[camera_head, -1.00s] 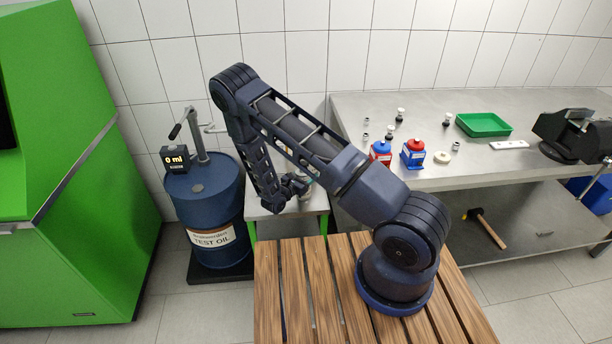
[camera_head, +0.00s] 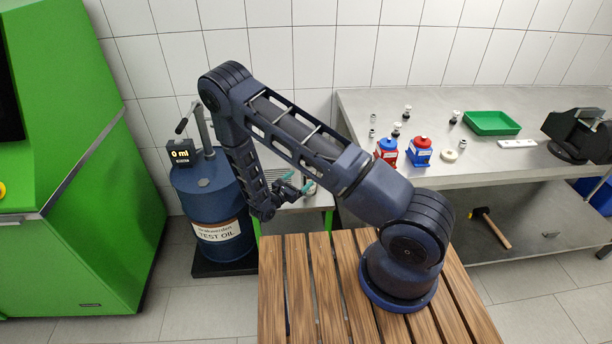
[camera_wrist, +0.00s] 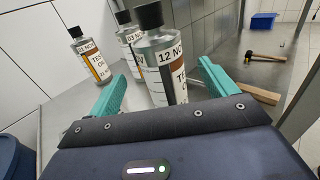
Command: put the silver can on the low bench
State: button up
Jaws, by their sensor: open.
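My gripper (camera_head: 298,183) is open over the low bench (camera_head: 317,202), which has a pale top and green legs. In the wrist view its teal fingers (camera_wrist: 160,80) are spread on either side of the nearest silvery container (camera_wrist: 158,58), which has a black cap and a "TEST OIL" label. The wrist body hides its base, and I cannot tell whether the fingers touch it. Two similar containers stand behind it, one at the left (camera_wrist: 90,58) and one in the middle (camera_wrist: 128,38). I cannot tell which container is the silver can.
A blue oil drum (camera_head: 212,205) with a hand pump stands left of the low bench. The steel workbench (camera_head: 470,175) at the right holds red and blue bottles, a green tray (camera_head: 490,123), a vise (camera_head: 575,137) and small parts. A hammer (camera_head: 492,228) lies on its lower shelf.

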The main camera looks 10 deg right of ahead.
jog(key=s+d+r+m+g+y, duration=0.15)
jog(key=d+r+m+g, duration=0.3)
jog(key=r, duration=0.55)
jog(key=s+d+r+m+g, duration=0.35)
jog(key=d+r+m, duration=0.25)
jog(key=r, duration=0.4)
jog(key=s+d+r+m+g+y, duration=0.1)
jog(key=s+d+r+m+g, duration=0.1)
jog(key=d+r+m+g, duration=0.6)
jog(key=s+d+r+m+t+y, duration=0.3)
jog(key=s+r+m+t+y, duration=0.4)
jog(key=s+r, duration=1.3)
jog(key=r+m+y, duration=0.1)
jog(key=y, duration=0.2)
jog(key=shift+s+d+t, duration=0.2)
jog(key=shift+s+t, duration=0.2)
